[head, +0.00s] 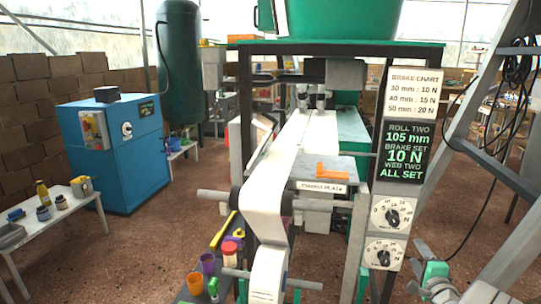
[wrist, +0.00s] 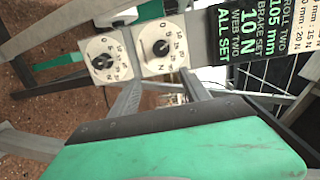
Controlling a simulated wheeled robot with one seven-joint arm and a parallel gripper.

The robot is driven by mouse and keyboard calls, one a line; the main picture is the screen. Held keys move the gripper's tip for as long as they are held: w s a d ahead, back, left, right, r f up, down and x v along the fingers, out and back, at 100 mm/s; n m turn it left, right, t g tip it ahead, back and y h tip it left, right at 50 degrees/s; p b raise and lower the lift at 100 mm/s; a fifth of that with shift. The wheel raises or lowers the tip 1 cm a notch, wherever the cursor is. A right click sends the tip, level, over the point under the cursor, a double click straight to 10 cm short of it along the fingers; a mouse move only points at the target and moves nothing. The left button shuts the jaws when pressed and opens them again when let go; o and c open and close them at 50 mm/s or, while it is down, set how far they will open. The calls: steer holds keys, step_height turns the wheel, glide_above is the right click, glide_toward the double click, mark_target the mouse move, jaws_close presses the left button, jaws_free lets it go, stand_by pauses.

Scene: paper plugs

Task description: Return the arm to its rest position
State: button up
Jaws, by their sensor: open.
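My gripper (head: 416,269) is at the lower right of the head view, to the right of the lower brake dial (head: 384,254) and apart from it. In the wrist view my gripper (wrist: 160,80) shows its green body with two grey fingers spread apart and nothing between them. The upper brake dial (head: 392,213) sits above the lower one on the machine's grey post. Both dials also show in the wrist view, beyond the fingers. The black display (head: 404,152) reads roll two 105 mm, brake set 10 N, web two all set.
A grey sloping frame (head: 490,180) with hanging black cables stands at right. A bench with cups (head: 208,262) is low at centre-left.

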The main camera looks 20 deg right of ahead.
steer(key=w+a+r+n+g+y+p, duration=0.1)
steer(key=w+a+r+n+y+p, duration=0.3)
steer(key=a, duration=0.6)
steer(key=w+a+r+n+g+y+p, duration=0.25)
steer(key=w+a+n, duration=0.3)
steer(key=a, duration=0.35)
steer(key=s+a+r+n+g+y+p, duration=0.1)
steer(key=a+r+n+g+p, duration=0.3)
steer(key=a, duration=1)
steer(key=s+a+r+n+g+p, duration=0.2)
steer(key=s+a+r+n+p, duration=0.1)
steer(key=s+a, duration=0.4)
steer(key=s+a+r+n+g+p, duration=0.3)
steer(key=s+a, duration=0.5)
steer(key=s, duration=0.5)
steer(key=r+n+p, duration=0.1)
steer(key=n+p, duration=0.1)
steer(key=n, duration=0.1)
steer(key=shift+a+r, duration=0.15)
steer(key=shift+a, duration=0.15)
steer(key=shift+n, duration=0.25)
